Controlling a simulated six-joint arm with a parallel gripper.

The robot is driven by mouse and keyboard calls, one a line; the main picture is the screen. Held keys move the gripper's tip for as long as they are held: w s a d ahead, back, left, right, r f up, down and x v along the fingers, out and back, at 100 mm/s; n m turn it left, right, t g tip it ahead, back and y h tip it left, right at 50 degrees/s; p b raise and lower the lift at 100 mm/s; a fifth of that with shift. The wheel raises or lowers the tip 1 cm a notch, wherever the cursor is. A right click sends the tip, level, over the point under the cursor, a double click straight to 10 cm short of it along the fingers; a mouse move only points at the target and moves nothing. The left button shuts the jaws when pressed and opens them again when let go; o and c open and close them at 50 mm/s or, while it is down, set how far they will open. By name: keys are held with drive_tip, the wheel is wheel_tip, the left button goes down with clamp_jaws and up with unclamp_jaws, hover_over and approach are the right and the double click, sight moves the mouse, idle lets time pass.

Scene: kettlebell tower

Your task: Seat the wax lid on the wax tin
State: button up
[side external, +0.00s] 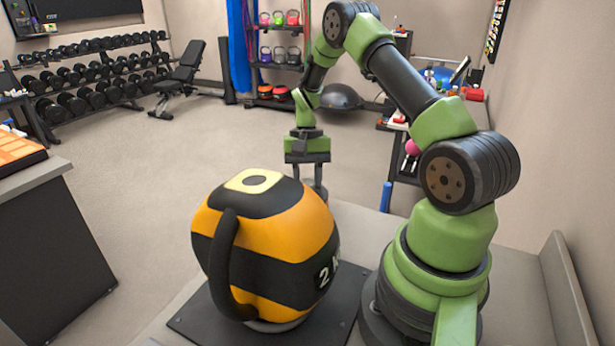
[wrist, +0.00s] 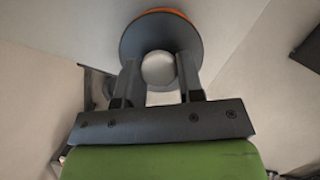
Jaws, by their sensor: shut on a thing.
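My gripper (side external: 306,178) points down behind the large orange and black kettlebell-shaped body in the side view, which hides its lower end. In the wrist view, my gripper (wrist: 158,64) is shut on a small pale round piece, which I take for the wax lid (wrist: 158,72). Beyond it lies a dark round disc (wrist: 160,32) with an orange edge at its far side. I cannot tell whether this disc is part of the wax tin.
The orange and black kettlebell-shaped body (side external: 265,235), marked with a 2, stands upright on a dark square plate (side external: 197,322), close in front of my gripper. A grey cabinet (side external: 50,230) stands at the left. Dumbbell racks and a bench stand far back. Open floor lies between.

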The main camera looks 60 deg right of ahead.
sight(308, 179)
drive_tip(key=shift+f, duration=0.55)
drive_tip(key=o, duration=1)
drive_tip(key=shift+c, duration=0.5)
drive_tip(key=shift+r, duration=0.1)
drive_tip(key=shift+v, duration=3)
